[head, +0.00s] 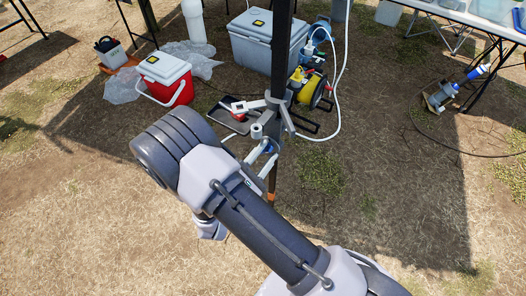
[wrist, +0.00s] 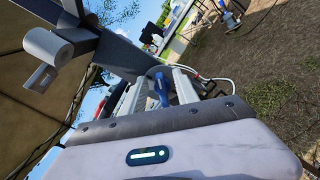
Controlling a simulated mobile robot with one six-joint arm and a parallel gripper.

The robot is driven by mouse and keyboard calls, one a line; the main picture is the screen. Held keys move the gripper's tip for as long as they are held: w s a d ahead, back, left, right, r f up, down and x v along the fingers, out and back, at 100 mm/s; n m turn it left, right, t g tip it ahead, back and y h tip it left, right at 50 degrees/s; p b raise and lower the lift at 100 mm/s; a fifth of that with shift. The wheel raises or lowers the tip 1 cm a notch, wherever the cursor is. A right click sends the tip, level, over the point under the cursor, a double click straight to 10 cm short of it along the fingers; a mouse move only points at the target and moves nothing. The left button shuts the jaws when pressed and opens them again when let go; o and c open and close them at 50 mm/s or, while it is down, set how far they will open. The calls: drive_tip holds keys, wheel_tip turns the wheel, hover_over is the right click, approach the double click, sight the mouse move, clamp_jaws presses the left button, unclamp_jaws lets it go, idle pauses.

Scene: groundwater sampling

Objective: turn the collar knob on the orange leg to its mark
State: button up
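A dark upright leg (head: 283,60) stands in the middle of the head view, with an orange band (head: 271,198) low down. A grey collar bracket (head: 280,108) is clamped around it. A small blue knob (wrist: 160,87) shows between the fingers of my gripper (wrist: 158,92) in the wrist view; a bit of blue also shows by the leg in the head view. The fingers are apart, one on each side of the knob, and they look not closed on it. Contact is hard to judge. No mark on the collar is readable. My arm hides part of the leg's lower end.
A red and white cooler (head: 167,78), a grey cooler (head: 262,42), a yellow reel (head: 308,88) and a dark tray (head: 232,118) lie behind the leg. A white hose (head: 339,75) loops to its right. The dry ground at right is mostly open.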

clamp_jaws()
drive_tip(key=n+p, duration=0.2)
drive_tip(key=n, duration=0.1)
drive_tip(key=shift+w+a+r+n, duration=0.2)
drive_tip(key=shift+r+n, duration=0.1)
drive_tip(key=shift+r, duration=0.1)
drive_tip(key=shift+a+f+n, duration=0.15)
drive_tip(key=shift+f+n, duration=0.05)
drive_tip(key=shift+n, duration=0.9)
drive_tip(key=n, duration=0.1)
drive_tip(key=n+p, duration=0.1)
drive_tip(key=n, duration=0.1)
drive_tip(key=shift+w+a, duration=0.2)
unclamp_jaws()
drive_tip(key=shift+s, duration=0.1)
